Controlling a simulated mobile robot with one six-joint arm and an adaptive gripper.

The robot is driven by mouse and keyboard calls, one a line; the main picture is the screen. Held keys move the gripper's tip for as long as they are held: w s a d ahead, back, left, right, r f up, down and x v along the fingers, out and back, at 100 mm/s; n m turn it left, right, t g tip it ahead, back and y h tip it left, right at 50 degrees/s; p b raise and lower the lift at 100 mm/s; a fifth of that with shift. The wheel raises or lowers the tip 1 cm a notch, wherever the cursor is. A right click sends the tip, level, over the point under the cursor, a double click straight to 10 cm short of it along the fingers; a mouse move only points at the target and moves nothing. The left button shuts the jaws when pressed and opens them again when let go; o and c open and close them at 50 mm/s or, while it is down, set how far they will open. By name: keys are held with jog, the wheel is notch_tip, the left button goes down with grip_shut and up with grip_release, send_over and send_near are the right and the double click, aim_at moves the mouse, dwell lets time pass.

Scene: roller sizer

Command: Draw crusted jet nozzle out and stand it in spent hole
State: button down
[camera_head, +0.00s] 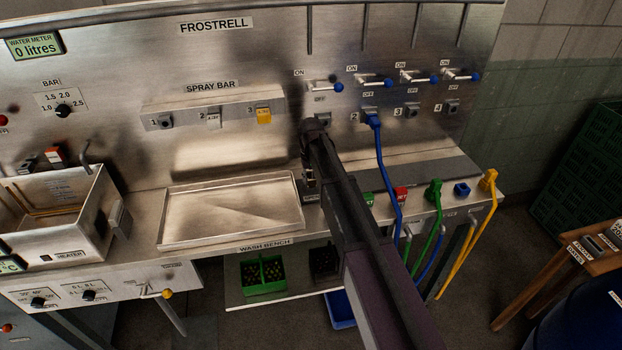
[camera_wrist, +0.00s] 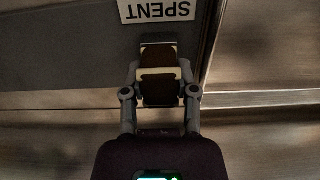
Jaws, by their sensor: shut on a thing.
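My gripper (camera_wrist: 160,74) is shut on a dark brown block, the crusted jet nozzle (camera_wrist: 159,60), in the wrist view. Its pale finger pads press both sides of it. The nozzle is just beside the SPENT label (camera_wrist: 157,10), which reads upside down there. The spent hole is hidden under the nozzle and fingers, so I cannot tell whether the nozzle is in it or above it. In the head view my gripper (camera_head: 310,180) is low at the bench's back strip, mostly hidden by my arm. The spray bar (camera_head: 188,109) has a yellow nozzle (camera_head: 263,115) at position 3.
A shallow tray (camera_head: 230,240) lies left of my gripper. To the right are a blue hose (camera_head: 384,165), a green hose plug (camera_head: 434,190) and a yellow hose plug (camera_head: 488,180). Valve levers (camera_head: 325,87) stick out of the back panel above. A heater bath (camera_head: 60,215) stands at far left.

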jog(key=shift+f, duration=0.2)
jog(key=shift+c, duration=1.5)
grip_release()
jog(key=shift+r, duration=0.25)
notch_tip(320, 180, up, 8)
jog(key=p, duration=0.8)
jog(key=shift+r+p, duration=0.25)
jog(key=shift+p, duration=0.1)
jog(key=s+d+f+m+b, duration=0.2)
jog(key=s+d+m, duration=0.1)
jog(key=s+d, duration=1.9)
jog(key=s, duration=0.3)
jog(key=shift+s+d, duration=0.25)
jog(key=shift+s, duration=0.15)
